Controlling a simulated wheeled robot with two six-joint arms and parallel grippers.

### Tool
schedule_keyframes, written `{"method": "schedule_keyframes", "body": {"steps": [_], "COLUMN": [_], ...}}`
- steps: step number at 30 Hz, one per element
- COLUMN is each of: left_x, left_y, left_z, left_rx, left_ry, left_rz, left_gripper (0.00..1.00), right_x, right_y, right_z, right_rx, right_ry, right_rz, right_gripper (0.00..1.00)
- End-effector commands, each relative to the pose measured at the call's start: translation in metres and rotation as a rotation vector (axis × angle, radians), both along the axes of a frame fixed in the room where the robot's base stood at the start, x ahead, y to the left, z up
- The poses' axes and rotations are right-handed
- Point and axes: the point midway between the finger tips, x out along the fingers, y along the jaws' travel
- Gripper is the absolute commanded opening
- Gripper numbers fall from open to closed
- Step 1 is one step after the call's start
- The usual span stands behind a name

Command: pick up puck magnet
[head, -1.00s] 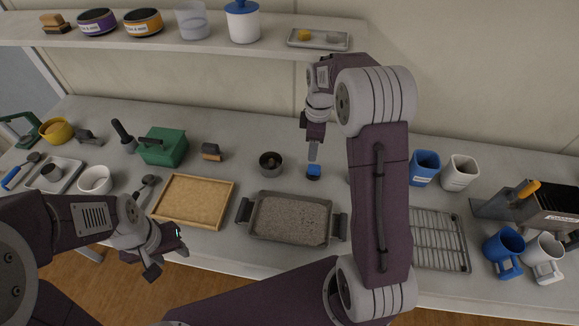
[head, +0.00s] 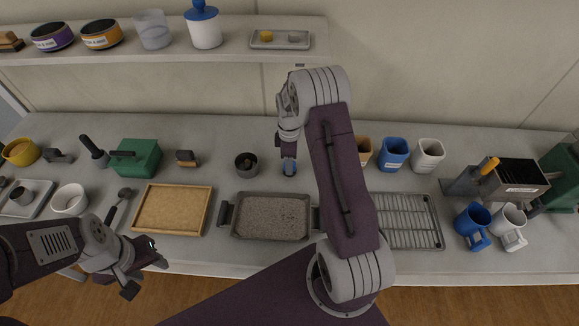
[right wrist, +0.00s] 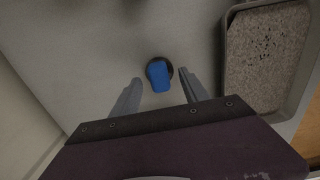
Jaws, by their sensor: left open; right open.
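The puck magnet (head: 289,173) stands on the bench behind the soil tray, partly hidden by my right gripper in the head view. In the right wrist view the magnet (right wrist: 159,73) shows a blue grip on a dark round base. My right gripper (head: 289,160) points down over it, open, with one finger on each side of the magnet in the right wrist view. No contact shows. My left gripper (head: 145,277) is open and empty at the bench's front edge, in front of the wooden tray.
A grey tray of soil (head: 270,217) lies in front of the magnet. A wooden tray (head: 172,210) and green box (head: 136,158) are further left. A wire rack (head: 409,222) and mugs are to the right. A shelf (head: 230,55) hangs behind.

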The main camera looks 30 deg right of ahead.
Motion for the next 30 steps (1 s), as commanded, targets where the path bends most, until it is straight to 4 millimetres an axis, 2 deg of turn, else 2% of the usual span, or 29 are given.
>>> {"method": "schedule_keyframes", "body": {"steps": [4, 10, 11, 16, 17, 30], "left_x": [0.0, 0.0, 0.0, 0.0, 0.0, 0.0], "left_y": [0.0, 0.0, 0.0, 0.0, 0.0, 0.0], "left_z": [0.003, 0.002, 0.002, 0.002, 0.002, 0.002], "left_rx": [0.0, 0.0, 0.0, 0.0, 0.0, 0.0], "left_ry": [0.0, 0.0, 0.0, 0.0, 0.0, 0.0], "left_rz": [0.0, 0.0, 0.0, 0.0, 0.0, 0.0], "left_gripper": [0.46, 0.46, 0.46, 0.46, 0.46, 0.46], "right_x": [0.0, 0.0, 0.0, 0.0, 0.0, 0.0], "right_y": [0.0, 0.0, 0.0, 0.0, 0.0, 0.0], "right_z": [-0.017, -0.019, -0.019, -0.019, -0.019, -0.019], "right_rx": [0.001, -0.001, -0.001, -0.001, -0.001, -0.001], "right_ry": [0.001, -0.001, -0.001, -0.001, -0.001, -0.001], "right_rz": [0.0, 0.0, 0.0, 0.0, 0.0, 0.0], "right_gripper": [0.53, 0.53, 0.5, 0.03, 0.0, 0.0]}}
